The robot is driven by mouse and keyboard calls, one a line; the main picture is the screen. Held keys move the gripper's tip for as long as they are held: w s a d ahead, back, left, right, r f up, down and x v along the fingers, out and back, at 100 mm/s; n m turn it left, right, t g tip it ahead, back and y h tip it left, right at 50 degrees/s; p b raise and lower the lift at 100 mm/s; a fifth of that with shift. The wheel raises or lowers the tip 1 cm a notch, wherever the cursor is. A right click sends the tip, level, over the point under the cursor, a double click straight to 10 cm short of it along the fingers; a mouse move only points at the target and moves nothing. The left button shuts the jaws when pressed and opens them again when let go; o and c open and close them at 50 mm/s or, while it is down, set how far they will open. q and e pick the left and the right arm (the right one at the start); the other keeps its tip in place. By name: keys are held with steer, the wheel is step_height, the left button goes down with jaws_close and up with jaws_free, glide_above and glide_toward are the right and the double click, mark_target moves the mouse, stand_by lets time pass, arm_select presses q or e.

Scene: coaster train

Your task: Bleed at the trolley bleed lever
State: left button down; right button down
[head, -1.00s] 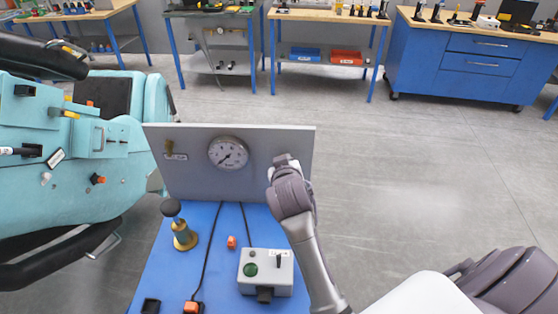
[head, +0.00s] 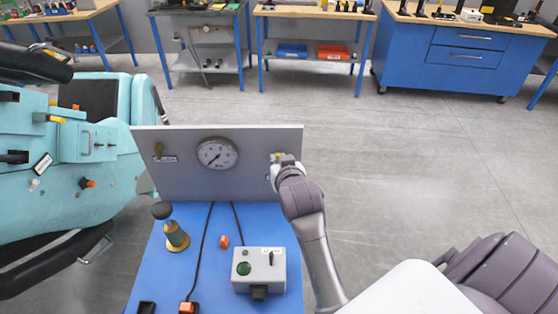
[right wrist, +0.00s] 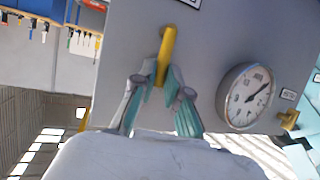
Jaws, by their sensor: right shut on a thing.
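A grey upright panel (head: 240,175) stands at the back of the blue trolley top (head: 183,270). It carries a round white gauge (head: 217,154), which also shows in the right wrist view (right wrist: 246,97). A yellow lever (right wrist: 167,50) sticks out from the panel, and a bit of it shows in the head view (head: 277,156). My right gripper (head: 282,162) is at the panel's right part. In the right wrist view its fingers (right wrist: 163,82) are shut on the yellow lever, one on each side. My left gripper is not in view.
A small brass fitting (head: 158,149) sits at the panel's left. A black-knobbed brass post (head: 172,228) and a grey control box (head: 259,270) stand on the trolley. The teal coaster car (head: 75,165) is close on the left. Floor to the right is clear.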

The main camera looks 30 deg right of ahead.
steer(key=c, duration=1.2)
jaws_free()
step_height(320, 180, up, 10)
steer(key=shift+f, duration=0.1)
steer(key=shift+s, duration=0.1)
